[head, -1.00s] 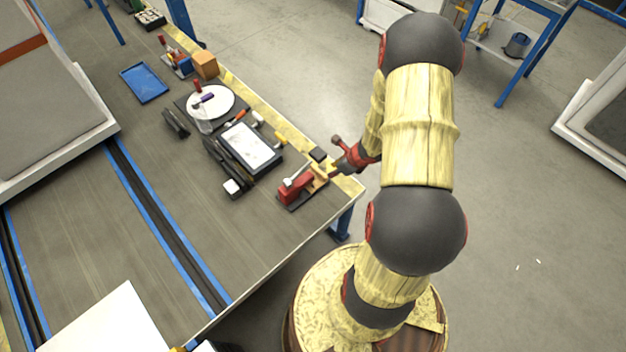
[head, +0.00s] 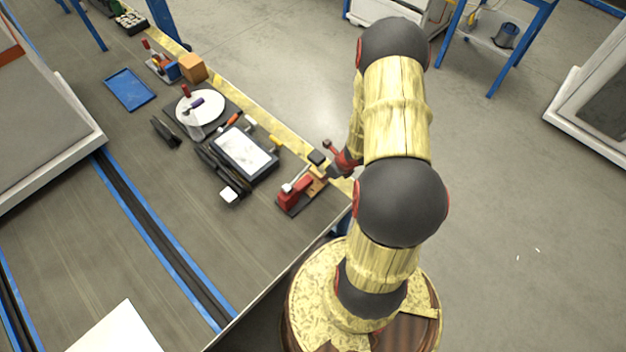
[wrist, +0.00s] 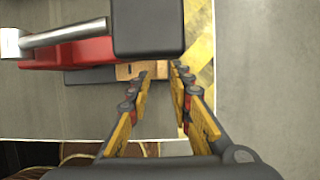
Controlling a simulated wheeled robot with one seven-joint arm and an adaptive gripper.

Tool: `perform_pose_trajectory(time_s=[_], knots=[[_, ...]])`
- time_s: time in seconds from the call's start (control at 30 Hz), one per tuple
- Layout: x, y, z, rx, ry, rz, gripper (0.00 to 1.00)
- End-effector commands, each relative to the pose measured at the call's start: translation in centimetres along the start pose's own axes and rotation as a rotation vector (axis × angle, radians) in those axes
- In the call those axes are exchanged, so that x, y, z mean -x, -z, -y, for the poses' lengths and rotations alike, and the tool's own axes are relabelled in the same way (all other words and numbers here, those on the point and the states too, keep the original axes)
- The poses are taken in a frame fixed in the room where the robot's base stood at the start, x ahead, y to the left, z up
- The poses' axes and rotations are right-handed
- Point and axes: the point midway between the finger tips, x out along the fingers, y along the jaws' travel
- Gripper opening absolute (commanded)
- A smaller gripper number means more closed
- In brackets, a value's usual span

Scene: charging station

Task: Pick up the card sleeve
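No thing is plainly marked as the card sleeve. A tan piece (head: 319,181), which may be it, sits at the near right corner of the workbench beside a red clamp-like device (head: 295,193). In the wrist view the tan piece (wrist: 126,71) shows just beyond my fingertips, partly hidden by the left finger and a black block (wrist: 148,27). My gripper (wrist: 161,72) is open, with a gap between its two yellow-and-black fingers. I cannot tell whether a finger touches the tan piece. In the head view my arm hides most of the gripper.
The red device (wrist: 70,54) and its metal lever (wrist: 65,33) lie close to the left of my fingers. A tablet-like panel (head: 243,152), a white disc (head: 201,106) and a blue tray (head: 130,89) are farther along the bench. Floor lies right of the bench's yellow edge strip.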

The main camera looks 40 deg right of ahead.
Motion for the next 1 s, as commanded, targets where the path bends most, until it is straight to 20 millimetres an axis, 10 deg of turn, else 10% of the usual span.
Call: perform_pose_trajectory(time_s=[0.4, 1.0], knots=[[-5.0, -1.2, 0.3, 0.001, 0.000, 0.000, 0.21], [-5.0, -1.3, 0.4, 0.001, 0.001, 0.001, 0.03]])
